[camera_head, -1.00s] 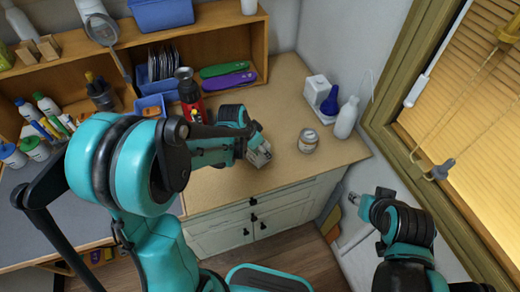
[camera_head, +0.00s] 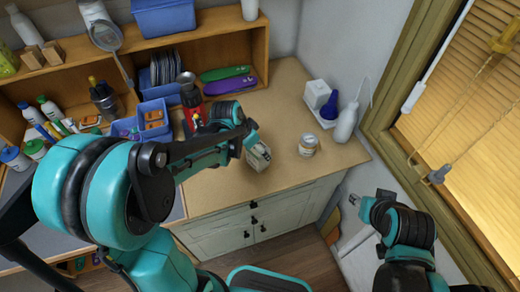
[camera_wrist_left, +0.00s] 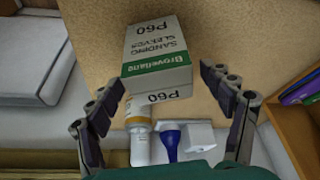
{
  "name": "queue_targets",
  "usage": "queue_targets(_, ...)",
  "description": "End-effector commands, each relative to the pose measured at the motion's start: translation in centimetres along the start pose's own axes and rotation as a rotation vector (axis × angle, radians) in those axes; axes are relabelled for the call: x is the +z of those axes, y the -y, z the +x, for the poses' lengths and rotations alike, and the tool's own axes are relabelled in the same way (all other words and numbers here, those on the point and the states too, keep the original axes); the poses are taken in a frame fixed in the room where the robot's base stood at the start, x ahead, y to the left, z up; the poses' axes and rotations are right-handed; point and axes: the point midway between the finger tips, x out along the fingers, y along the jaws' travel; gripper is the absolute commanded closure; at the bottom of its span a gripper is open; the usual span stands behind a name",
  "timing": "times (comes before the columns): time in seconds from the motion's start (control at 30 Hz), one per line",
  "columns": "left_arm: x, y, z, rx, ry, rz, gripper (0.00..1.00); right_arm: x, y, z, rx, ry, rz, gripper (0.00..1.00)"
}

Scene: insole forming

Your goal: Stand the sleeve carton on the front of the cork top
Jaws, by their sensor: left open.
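The sleeve carton (camera_head: 259,157), white and green with P60 lettering, rests on the cork top (camera_head: 215,190) in front of my left gripper (camera_head: 249,138). It looks upright, near the front edge. In the left wrist view the carton (camera_wrist_left: 157,55) shows its printed faces. My left gripper (camera_wrist_left: 165,85) is open there, with a finger on either side of the carton's near end and visible gaps, so it does not grip it. My right gripper (camera_head: 360,199) is off the counter at the right; its jaws are too small to read.
A small jar (camera_head: 308,144) stands right of the carton. A tray with a white box (camera_head: 316,94), a blue bottle (camera_head: 329,107) and a white bottle (camera_head: 346,120) stands behind it. The cork top's right front is clear.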

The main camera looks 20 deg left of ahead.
Motion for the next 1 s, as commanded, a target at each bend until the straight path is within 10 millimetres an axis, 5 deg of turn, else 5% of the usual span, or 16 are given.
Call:
queue_targets(0.2, 0.0, 0.0, -5.0, 0.0, 0.0, -0.001, 0.2, -1.0, 0.0, -1.4, 0.0, 0.0, 0.0, 0.6)
queue_targets(0.57, 0.7, -0.9, -9.0, -0.033, -0.009, -0.052, 0.2, -1.4, 0.0, -1.9, 0.0, 0.0, 0.0, 0.6)
queue_targets(0.8, 4.6, -4.2, -13.7, -0.173, -0.082, -0.278, 0.2, -1.3, 0.0, -1.9, 0.0, 0.0, 0.0, 0.6)
queue_targets(1.0, 7.7, -6.0, -15.6, -0.256, -0.173, -0.439, 0.2, -1.3, 0.0, -1.9, 0.0, 0.0, 0.0, 0.6)
